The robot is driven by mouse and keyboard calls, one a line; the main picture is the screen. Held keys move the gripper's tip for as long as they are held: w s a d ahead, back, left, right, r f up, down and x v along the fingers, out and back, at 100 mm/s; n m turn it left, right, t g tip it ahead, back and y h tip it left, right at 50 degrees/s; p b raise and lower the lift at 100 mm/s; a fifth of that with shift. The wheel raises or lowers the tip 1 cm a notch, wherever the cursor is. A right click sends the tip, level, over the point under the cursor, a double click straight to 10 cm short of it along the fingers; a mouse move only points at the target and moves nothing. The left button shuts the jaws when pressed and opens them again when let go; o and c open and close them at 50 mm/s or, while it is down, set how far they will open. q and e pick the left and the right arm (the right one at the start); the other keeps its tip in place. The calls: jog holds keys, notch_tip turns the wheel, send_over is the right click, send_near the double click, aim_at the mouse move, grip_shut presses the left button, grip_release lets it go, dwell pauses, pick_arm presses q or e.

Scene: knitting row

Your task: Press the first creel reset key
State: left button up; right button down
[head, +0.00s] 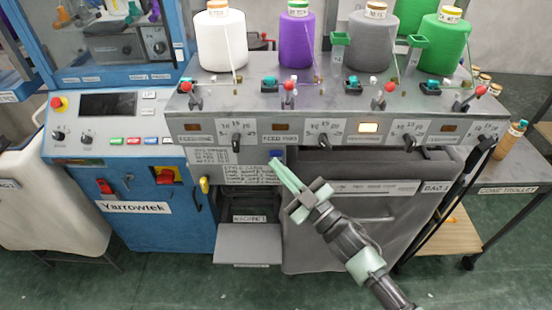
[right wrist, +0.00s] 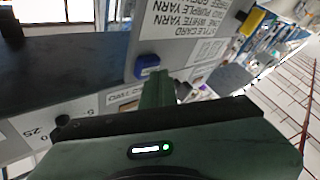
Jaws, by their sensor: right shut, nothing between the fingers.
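In the right wrist view the same blue key (right wrist: 147,66) is on a grey face beside the style card. My right gripper (head: 273,163) is shut and empty, its pale green fingers pointing up at the key. In the right wrist view the fingertips (right wrist: 160,76) are right beside the key's edge. I cannot tell whether they touch it. My left gripper is not in view.
The creel panel (head: 340,138) carries dark knobs, red-tipped levers and lamp windows; the third lamp (head: 368,127) is lit. White, purple, grey and green cones stand above. A blue control cabinet (head: 150,220) is left, a cone trolley (head: 500,175) right.

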jog(key=shift+w, duration=0.2)
dwell(0.5)
jog(key=shift+w, duration=0.2)
jog(key=shift+d, duration=0.1)
jog(key=shift+s, duration=0.4)
jog(key=s+p, duration=0.2)
jog(key=s, duration=0.4)
dwell(0.5)
jog(key=shift+w, duration=0.1)
dwell(0.5)
